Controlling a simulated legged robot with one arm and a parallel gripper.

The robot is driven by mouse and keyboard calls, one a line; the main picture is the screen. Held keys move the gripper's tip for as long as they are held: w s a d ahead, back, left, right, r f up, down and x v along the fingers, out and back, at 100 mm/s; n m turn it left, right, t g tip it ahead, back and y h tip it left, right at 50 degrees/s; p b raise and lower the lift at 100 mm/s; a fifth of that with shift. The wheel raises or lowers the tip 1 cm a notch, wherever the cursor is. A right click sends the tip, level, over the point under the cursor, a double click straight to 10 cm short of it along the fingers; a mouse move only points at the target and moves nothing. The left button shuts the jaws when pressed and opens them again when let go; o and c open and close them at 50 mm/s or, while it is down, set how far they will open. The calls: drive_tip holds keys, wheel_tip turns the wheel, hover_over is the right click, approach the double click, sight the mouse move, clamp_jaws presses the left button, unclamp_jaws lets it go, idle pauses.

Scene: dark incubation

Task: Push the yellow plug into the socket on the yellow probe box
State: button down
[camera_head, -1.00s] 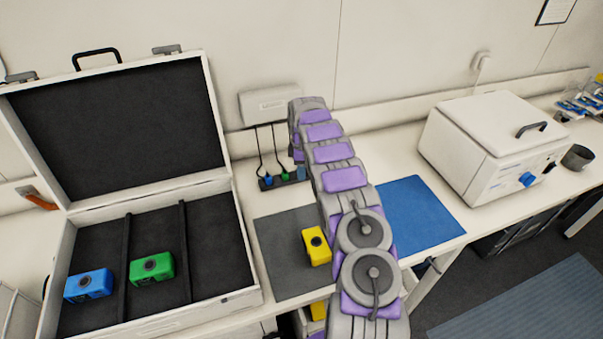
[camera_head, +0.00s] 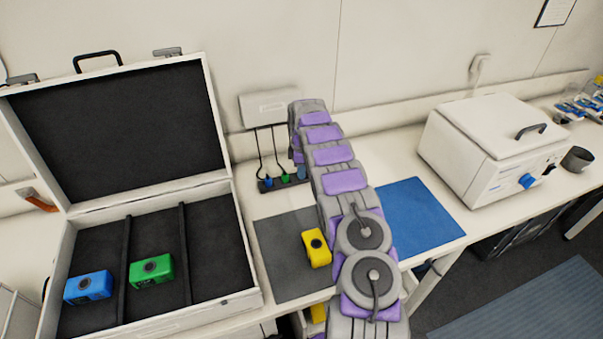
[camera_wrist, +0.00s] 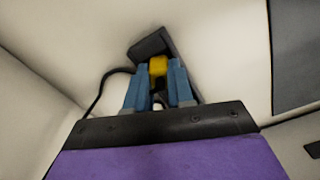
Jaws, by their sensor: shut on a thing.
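The yellow probe box (camera_head: 316,248) sits on the grey mat, just left of my arm, with a dark round socket on its top. In the wrist view the yellow plug (camera_wrist: 158,66) is between the two blue fingers of my gripper (camera_wrist: 158,84), which is shut on it. A black cable runs off to the left from there. A dark rack piece shows right behind the plug; I cannot tell whether the plug touches it. In the head view my arm hides the plug and most of my gripper, with a bit of blue finger (camera_head: 301,173) by the rack.
A dark rack (camera_head: 268,184) with blue and green plugs stands below a white wall box (camera_head: 270,104). The open case (camera_head: 240,292) at left holds a blue box (camera_head: 88,287) and a green box (camera_head: 151,270). A blue mat (camera_head: 420,215) and white incubator (camera_head: 490,150) are at right.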

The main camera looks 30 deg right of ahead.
wheel_tip(320, 180, up, 3)
drive_tip(key=shift+r+p, duration=0.15)
drive_tip(key=shift+p, duration=0.25)
drive_tip(key=shift+s+a+r, duration=0.1)
drive_tip(key=shift+s+r, duration=0.05)
drive_tip(key=shift+s+a+r+p, duration=0.25)
drive_tip(key=shift+s+a, duration=1)
drive_tip(key=shift+s, duration=1)
drive_tip(key=shift+s+a+r+p, duration=0.25)
drive_tip(key=shift+s+a, duration=1)
drive_tip(key=shift+s, duration=1.05)
drive_tip(key=shift+s+a+r+p, duration=0.2)
drive_tip(key=shift+s+a, duration=1.05)
drive_tip(key=shift+s, duration=1)
